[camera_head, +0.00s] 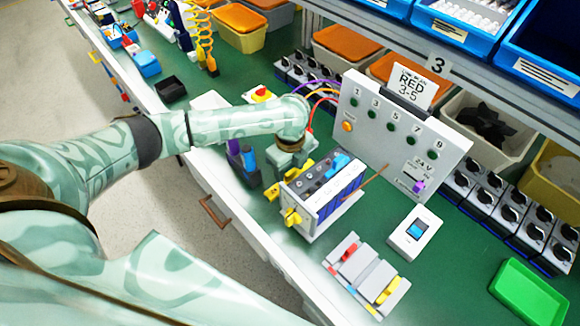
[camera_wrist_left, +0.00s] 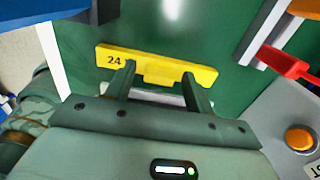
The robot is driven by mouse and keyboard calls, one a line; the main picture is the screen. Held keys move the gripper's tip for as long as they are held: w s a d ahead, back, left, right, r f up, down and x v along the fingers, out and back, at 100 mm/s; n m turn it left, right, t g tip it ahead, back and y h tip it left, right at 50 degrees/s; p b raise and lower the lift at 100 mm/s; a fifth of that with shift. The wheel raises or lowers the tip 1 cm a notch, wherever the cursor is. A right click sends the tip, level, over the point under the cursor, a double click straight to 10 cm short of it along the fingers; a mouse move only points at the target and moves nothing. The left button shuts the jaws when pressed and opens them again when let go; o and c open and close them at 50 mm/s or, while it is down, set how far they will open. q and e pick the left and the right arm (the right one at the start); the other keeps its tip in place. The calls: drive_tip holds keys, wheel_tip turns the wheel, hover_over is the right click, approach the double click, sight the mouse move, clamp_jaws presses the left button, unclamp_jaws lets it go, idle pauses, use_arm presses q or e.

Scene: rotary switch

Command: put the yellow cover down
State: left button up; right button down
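The yellow cover (camera_wrist_left: 155,64), marked "24", lies across the fingertips in the left wrist view. My left gripper (camera_wrist_left: 162,85) has one finger at each side of the cover's raised middle tab and appears shut on it. In the head view the yellow cover (camera_head: 271,195) shows below my left gripper (camera_head: 285,172), just left of the rotary switch unit. Whether it touches the green bench top is hard to tell. My right gripper is not in view.
A grey test panel (camera_head: 400,130) with a "RED 3-5" card stands behind. A dark holder with blue and purple parts (camera_head: 240,160) is close left.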

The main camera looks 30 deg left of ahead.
use_arm(q)
drive_tip(key=shift+r, duration=0.1)
wheel_tip(320, 180, up, 12)
drive_tip(key=p, duration=0.5)
